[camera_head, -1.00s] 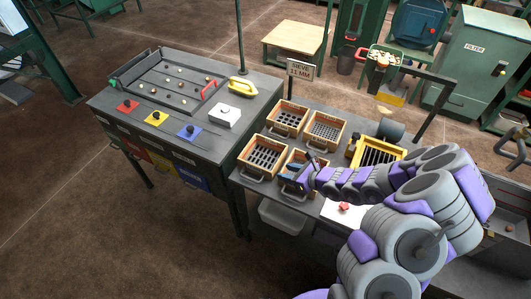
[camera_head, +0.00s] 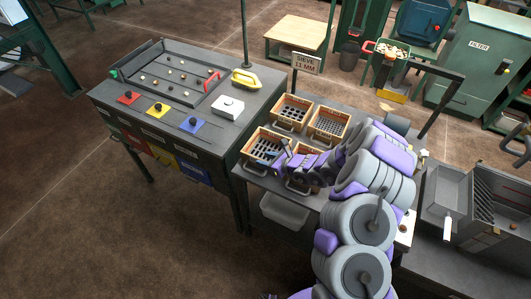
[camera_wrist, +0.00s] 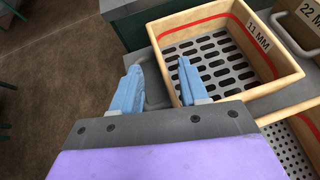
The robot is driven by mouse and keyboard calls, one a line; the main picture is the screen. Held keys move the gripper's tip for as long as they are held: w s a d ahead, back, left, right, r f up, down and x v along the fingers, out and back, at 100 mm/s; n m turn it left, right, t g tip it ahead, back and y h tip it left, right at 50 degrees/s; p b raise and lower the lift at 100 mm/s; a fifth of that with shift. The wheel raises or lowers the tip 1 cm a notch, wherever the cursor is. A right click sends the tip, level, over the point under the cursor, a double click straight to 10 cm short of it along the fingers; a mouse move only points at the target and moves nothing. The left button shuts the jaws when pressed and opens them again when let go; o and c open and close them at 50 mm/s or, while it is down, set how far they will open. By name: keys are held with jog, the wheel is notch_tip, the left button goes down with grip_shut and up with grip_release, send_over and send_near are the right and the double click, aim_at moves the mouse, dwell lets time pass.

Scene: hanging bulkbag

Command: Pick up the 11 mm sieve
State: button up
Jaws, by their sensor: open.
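The 11 mm sieve is a wooden box with a red stripe, an "11 MM" label and a slotted metal bottom. It shows in the wrist view (camera_wrist: 222,62) and at the front left of the sieves in the head view (camera_head: 264,133). Its grey handle (camera_wrist: 154,88) sticks out from its near left side. My gripper (camera_wrist: 160,68) is open, its blue fingers pointing past the handle, one on each side of it in the picture. I cannot tell whether they touch it. In the head view my gripper (camera_head: 283,150) overlaps the sieve's right side.
A 22 mm sieve (camera_wrist: 296,32) and a fine-holed sieve (camera_wrist: 303,140) stand close to the 11 mm one. A sign (camera_head: 307,63) reads "SIEVE 11 MM". A dark sorting table (camera_head: 222,132) stands at the left. A pale bin (camera_head: 284,212) sits below the sieves.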

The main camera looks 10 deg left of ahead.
aim_at(257, 158)
jog(key=x, duration=0.4)
jog(key=shift+b, duration=0.35)
grip_shut()
